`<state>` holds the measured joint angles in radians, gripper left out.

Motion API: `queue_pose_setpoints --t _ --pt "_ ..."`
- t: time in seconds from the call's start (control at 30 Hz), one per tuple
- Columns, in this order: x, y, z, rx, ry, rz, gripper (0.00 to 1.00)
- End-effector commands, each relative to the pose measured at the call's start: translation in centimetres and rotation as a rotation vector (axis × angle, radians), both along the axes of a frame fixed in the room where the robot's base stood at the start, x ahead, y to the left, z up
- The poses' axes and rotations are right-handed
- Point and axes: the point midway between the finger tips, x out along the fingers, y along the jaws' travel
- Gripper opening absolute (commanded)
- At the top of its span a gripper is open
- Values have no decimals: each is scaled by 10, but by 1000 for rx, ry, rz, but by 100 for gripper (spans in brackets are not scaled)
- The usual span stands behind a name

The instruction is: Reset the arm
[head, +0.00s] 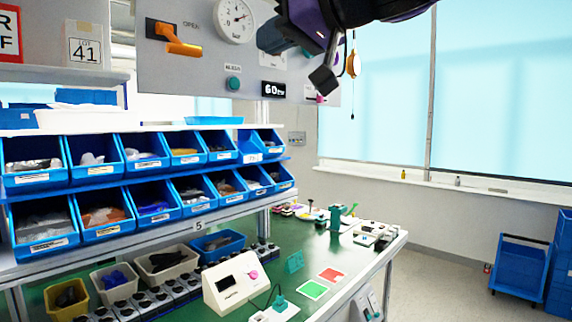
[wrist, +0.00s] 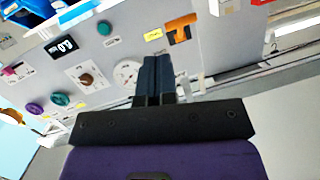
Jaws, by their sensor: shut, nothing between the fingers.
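My gripper (head: 266,38) is raised in front of the grey control panel (head: 200,64) in the head view, its dark fingers pointing left. In the wrist view my gripper (wrist: 156,60) has its fingers together, shut and empty. The panel also shows there, turned over, with a brown rotary knob (wrist: 86,79) left of the fingers. A round white dial (head: 235,18) is left of my gripper in the head view, and part of it (wrist: 126,71) shows beside the fingers in the wrist view. The knob is not clearly visible in the head view.
The panel carries an orange lever (head: 178,40), a teal button (head: 233,83) and a black display (head: 273,89). Below are blue bins (head: 98,223) on a rack and a green workbench (head: 355,262) with small devices. Open floor (head: 432,285) lies to the right.

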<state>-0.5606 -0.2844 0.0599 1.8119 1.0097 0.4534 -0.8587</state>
Motion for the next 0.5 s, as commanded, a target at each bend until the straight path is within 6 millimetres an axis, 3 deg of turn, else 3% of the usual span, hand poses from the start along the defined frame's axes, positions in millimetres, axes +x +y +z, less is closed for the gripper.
queue_pose_setpoints --t 0.17,0.37,0.5 --pt "-2 -37 -29 -65 51 -54 0" --pt "-19 -129 -110 -230 222 -216 0" --pt "-44 -193 -171 -338 365 -361 0"
